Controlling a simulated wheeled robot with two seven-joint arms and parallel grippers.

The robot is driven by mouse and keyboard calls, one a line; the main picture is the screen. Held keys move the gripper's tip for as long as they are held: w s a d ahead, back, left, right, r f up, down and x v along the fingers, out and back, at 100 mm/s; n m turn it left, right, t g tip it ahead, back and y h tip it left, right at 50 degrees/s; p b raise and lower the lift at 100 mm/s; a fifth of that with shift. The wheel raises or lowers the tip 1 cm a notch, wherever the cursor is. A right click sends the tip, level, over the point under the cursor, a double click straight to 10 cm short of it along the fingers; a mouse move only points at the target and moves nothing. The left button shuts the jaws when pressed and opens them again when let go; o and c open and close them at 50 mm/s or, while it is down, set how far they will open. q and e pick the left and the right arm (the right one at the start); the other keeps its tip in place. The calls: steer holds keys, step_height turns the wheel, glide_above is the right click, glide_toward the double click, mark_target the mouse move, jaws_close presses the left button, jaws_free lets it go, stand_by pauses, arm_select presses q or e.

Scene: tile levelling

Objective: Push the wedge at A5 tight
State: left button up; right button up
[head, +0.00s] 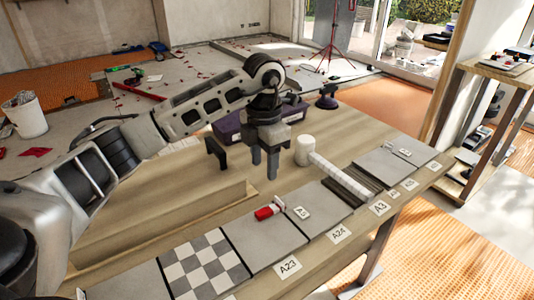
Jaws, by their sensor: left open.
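My left gripper (264,165) hangs above the wooden bench, fingers pointing down, open with nothing between them. Grey tiles lie in a row along the front edge, with paper labels. A23 (288,267), A24 (339,234) and A3 (379,207) are readable; the smaller labels further right are too small to read surely, so I cannot tell which is A5. A red wedge (268,212) sits at the A23–A24 tiles, with a white clip (302,212) beside it. Small white pieces (404,152) lie on the far right tiles. My right gripper is not in view.
A checkered tile (203,266) is at front left. Bare bench lies between gripper and tiles.

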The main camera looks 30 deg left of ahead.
mark_target(265, 211)
arm_select(q)
step_height(265, 211, down, 14)
steer(key=shift+f, duration=0.1)
stand_by(0.5)
jaws_close()
stand_by(0.3)
